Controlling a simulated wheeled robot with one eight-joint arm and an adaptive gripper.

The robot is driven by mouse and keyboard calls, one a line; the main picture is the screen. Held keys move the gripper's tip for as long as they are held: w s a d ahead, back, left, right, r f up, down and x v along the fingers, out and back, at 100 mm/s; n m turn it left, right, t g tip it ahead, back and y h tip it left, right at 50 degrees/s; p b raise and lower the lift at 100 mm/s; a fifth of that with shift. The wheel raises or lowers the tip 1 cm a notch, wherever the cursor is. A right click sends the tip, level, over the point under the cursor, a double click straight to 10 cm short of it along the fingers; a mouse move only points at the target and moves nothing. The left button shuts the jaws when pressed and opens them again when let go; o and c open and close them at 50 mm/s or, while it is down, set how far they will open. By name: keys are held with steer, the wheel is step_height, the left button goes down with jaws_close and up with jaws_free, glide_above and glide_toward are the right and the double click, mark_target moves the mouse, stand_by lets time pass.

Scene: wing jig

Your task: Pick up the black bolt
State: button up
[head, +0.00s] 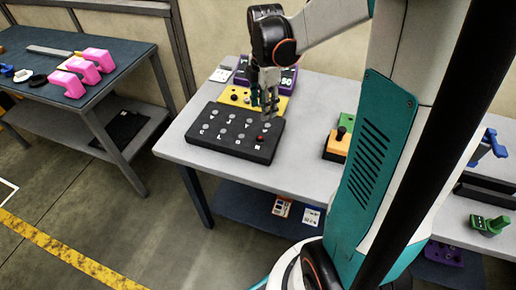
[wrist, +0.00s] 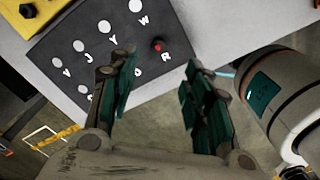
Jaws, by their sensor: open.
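I cannot pick out the black bolt for certain. A dark round piece sits on the yellow block (head: 240,92) behind the black lettered board (head: 225,144); the yellow block also shows at the top left of the wrist view (wrist: 14,22). The board (wrist: 70,58) carries several pale round heads and one red one (wrist: 158,45). My gripper (head: 269,112) hangs over the board's back right part in the head view. In the wrist view my gripper (wrist: 155,82) is open and empty, its fingers spread in front of the board's edge.
A purple block (head: 288,76) stands behind the yellow one. A green and orange block (head: 336,146) with a black knob stands to the right on the grey table (head: 300,168). Another table (head: 115,68) at the left holds pink parts (head: 85,68). Bare tabletop lies right of the board.

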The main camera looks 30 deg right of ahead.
steer(key=b, duration=0.2)
glide_above(260, 137)
steer(key=f, duration=0.5)
steer(key=d+f, duration=0.1)
steer(key=f, duration=0.2)
steer(key=shift+a+f+b, duration=0.15)
steer(key=shift+f+b, duration=0.35)
steer(key=shift+f, duration=0.4)
steer(key=shift+a+f+b, duration=0.2)
steer(key=shift+f+b, duration=0.25)
steer(key=shift+f, duration=0.5)
steer(key=shift+a+f+b, duration=0.15)
steer(key=shift+f+b, duration=0.35)
steer(key=shift+f, duration=0.4)
steer(key=shift+s+r, duration=0.1)
jaws_close()
